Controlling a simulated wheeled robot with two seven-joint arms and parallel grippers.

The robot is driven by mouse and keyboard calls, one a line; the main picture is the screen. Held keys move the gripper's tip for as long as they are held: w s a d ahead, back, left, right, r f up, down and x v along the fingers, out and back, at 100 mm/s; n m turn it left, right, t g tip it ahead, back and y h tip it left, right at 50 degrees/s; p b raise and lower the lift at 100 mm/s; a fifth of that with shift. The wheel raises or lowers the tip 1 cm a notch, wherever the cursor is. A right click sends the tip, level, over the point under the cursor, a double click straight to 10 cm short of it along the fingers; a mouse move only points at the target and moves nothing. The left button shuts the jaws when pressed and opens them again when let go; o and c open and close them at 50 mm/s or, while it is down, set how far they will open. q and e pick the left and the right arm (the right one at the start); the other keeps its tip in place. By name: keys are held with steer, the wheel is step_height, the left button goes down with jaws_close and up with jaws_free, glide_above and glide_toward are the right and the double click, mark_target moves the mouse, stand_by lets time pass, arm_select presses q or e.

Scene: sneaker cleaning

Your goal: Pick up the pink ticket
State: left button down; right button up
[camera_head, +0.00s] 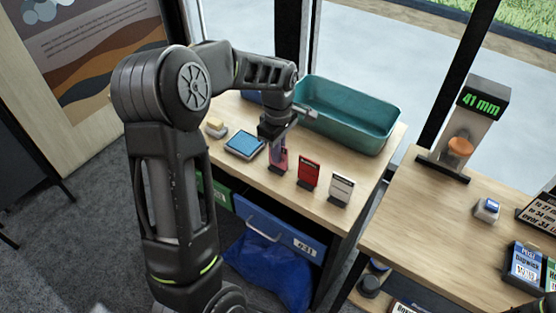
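The pink ticket (279,160) stands upright in a small dark holder on the wooden table, leftmost of three standing tickets. My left gripper (279,142) points down right over it, and its fingers overlap the top of the ticket. The upper part of the ticket is partly hidden by the gripper. I cannot tell whether the fingers are closed on it or only around it. My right gripper is not in view; only a dark sliver shows in the lower right corner.
A red ticket (308,173) and a white ticket (341,188) stand close to the right. A blue pad (244,145) and a yellowish block (216,128) lie to the left. A teal basin (350,112) stands behind. A display reading 41 mm (481,103) is on the right table.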

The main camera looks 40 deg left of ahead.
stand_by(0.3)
arm_select(q)
step_height(320, 180, up, 10)
steer(key=shift+b, duration=0.7)
stand_by(0.3)
